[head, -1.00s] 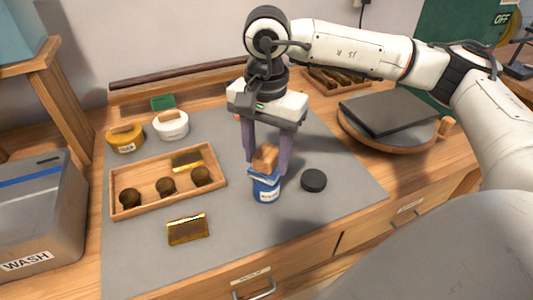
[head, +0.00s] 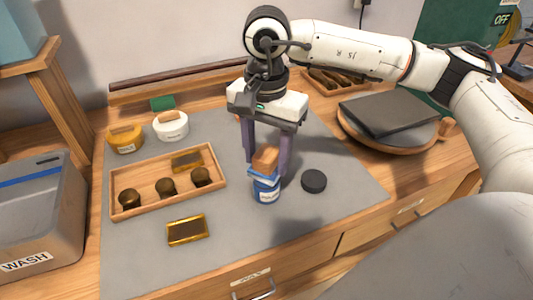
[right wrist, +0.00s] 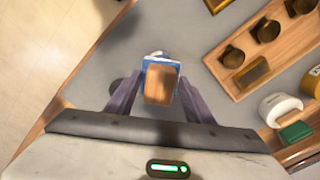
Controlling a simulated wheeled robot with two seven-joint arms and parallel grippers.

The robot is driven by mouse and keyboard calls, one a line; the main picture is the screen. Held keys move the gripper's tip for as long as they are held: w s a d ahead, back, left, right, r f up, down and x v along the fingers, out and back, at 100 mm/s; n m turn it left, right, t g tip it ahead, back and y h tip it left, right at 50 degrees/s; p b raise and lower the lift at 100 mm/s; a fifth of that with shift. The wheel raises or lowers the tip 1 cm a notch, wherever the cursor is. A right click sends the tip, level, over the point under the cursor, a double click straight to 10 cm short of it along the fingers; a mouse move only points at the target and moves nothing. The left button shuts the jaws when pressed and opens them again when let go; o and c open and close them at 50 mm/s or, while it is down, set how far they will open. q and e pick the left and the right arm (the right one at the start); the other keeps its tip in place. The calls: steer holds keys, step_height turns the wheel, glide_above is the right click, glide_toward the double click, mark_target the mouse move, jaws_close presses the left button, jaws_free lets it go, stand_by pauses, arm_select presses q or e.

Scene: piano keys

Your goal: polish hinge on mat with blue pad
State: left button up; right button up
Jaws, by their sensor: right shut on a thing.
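The blue pad (head: 262,172) has a wooden block handle (head: 265,158). My right gripper (head: 266,162) is shut on the handle, which also shows between the fingers in the right wrist view (right wrist: 160,84). The pad is at the mouth of a blue jar with a white label (head: 266,190); whether it touches what is inside is hidden. The hinge (head: 187,230), a brass plate with a dark brown face, lies flat on the grey mat (head: 235,250), left of and nearer than the jar. My left gripper is out of view.
A wooden tray (head: 148,208) holds dark round knobs and another brass plate (head: 186,162). A black disc (head: 314,181) lies right of the jar. Yellow (head: 125,139) and white (head: 171,126) tubs stand behind the tray. The mat between jar and hinge is clear.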

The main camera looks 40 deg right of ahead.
mark_target(266, 153)
steer(key=shift+r+p, duration=2.1)
steer(key=shift+r, duration=1.4)
